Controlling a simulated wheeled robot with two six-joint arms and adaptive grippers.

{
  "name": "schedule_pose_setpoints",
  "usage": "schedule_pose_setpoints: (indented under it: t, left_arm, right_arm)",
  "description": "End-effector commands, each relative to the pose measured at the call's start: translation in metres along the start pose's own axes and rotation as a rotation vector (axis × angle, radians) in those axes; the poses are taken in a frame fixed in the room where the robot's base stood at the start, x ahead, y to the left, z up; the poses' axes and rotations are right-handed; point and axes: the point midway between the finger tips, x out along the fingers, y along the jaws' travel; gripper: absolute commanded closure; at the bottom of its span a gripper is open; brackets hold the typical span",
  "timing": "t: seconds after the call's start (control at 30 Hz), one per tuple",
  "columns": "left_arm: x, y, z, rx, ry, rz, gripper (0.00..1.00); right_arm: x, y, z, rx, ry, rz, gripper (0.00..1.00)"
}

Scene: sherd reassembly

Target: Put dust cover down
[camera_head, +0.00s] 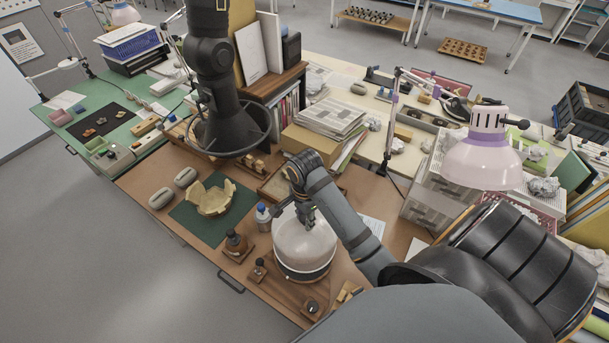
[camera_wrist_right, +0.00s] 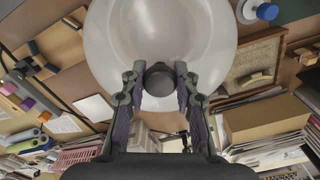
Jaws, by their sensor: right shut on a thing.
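The dust cover (camera_head: 312,243) is a pale, translucent dome with a dark knob on top. It stands upright over the front right of the brown bench, with a dark band round its lower edge. I cannot tell whether its rim rests on anything. My right gripper (camera_head: 305,213) comes down from above and is shut on the knob. In the right wrist view the dust cover (camera_wrist_right: 160,30) fills the top middle, and the knob (camera_wrist_right: 160,80) sits between the fingers of my right gripper (camera_wrist_right: 161,82). My left gripper is not in view.
A broken tan bowl (camera_head: 212,199) sits on a green mat (camera_head: 190,218), left of the cover. A pink-white lamp (camera_head: 484,160) and stacked papers (camera_head: 330,117) crowd the right and back.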

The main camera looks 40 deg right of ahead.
Motion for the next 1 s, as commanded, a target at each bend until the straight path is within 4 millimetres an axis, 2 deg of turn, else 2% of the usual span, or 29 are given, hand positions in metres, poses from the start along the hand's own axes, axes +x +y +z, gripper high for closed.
schedule_pose_setpoints:
  t: [0.03, 0.1, 0.2, 0.27, 0.43, 0.53, 0.63, 0.8, 0.9, 1.0]
  left_arm:
    - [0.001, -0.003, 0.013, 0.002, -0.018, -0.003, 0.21]
    - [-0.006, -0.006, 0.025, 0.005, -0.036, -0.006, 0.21]
    - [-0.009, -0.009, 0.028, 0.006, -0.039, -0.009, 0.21]
    - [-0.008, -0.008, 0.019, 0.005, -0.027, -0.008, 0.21]
    - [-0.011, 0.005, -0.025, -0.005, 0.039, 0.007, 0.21]
    - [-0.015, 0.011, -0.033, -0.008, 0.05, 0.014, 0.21]
    - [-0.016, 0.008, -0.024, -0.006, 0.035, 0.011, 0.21]
    - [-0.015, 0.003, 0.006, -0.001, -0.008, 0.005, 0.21]
    - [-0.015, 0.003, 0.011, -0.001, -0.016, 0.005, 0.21]
    - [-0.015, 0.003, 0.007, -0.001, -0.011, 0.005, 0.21]
  right_arm:
    - [0.013, 0.001, 0.0, 0.001, 0.0, 0.004, 1.0]
    - [0.025, 0.001, 0.0, 0.001, -0.001, 0.006, 1.0]
    - [0.04, 0.0, 0.0, 0.0, -0.001, 0.003, 1.0]
    - [0.044, 0.0, 0.0, 0.0, 0.0, 0.001, 1.0]
    - [0.055, 0.0, 0.0, 0.001, 0.001, 0.002, 1.0]
    - [0.071, 0.0, 0.0, 0.001, 0.0, 0.003, 1.0]
    - [0.081, 0.0, 0.0, 0.0, 0.0, 0.001, 1.0]
    - [0.083, -0.001, 0.0, -0.001, 0.001, -0.001, 1.0]
    - [0.084, -0.001, 0.0, 0.0, 0.001, -0.001, 1.0]
    - [0.086, -0.001, 0.0, 0.0, 0.001, -0.001, 1.0]
